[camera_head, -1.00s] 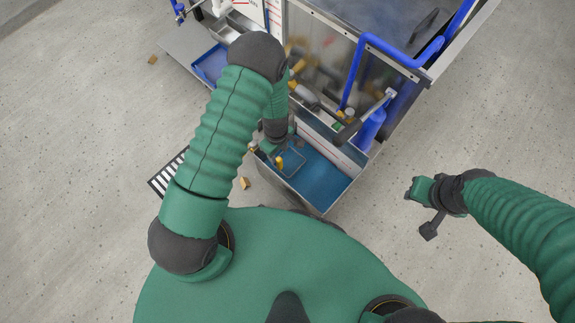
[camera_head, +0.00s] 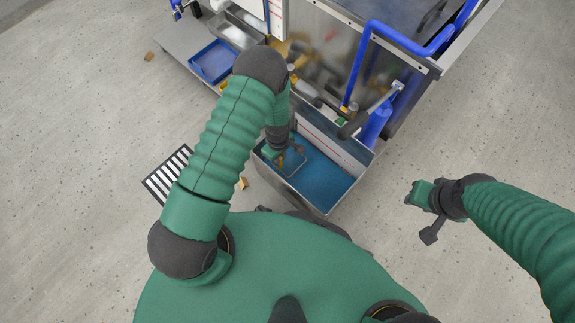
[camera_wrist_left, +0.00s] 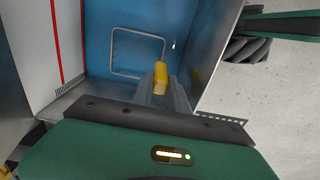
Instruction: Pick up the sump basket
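The sump basket (camera_wrist_left: 115,47) shows in the left wrist view as a thin grey rectangular wire rim against the blue floor of an open metal tank. A short yellow grip (camera_wrist_left: 161,78) stands at its near side. In the head view the basket rim (camera_head: 291,165) lies in the tank's left end. My left gripper (camera_wrist_left: 163,90) is down at the yellow grip, its grey fingers close around or beside it. Whether they press on it is not clear.
The metal tank (camera_head: 345,196) has upright walls close around my left gripper. A machine with a blue pipe (camera_head: 395,38) and a blue bottle (camera_head: 373,127) stands behind it. A blue tray (camera_head: 214,62) lies at the upper left. A striped floor grate (camera_head: 166,173) lies left.

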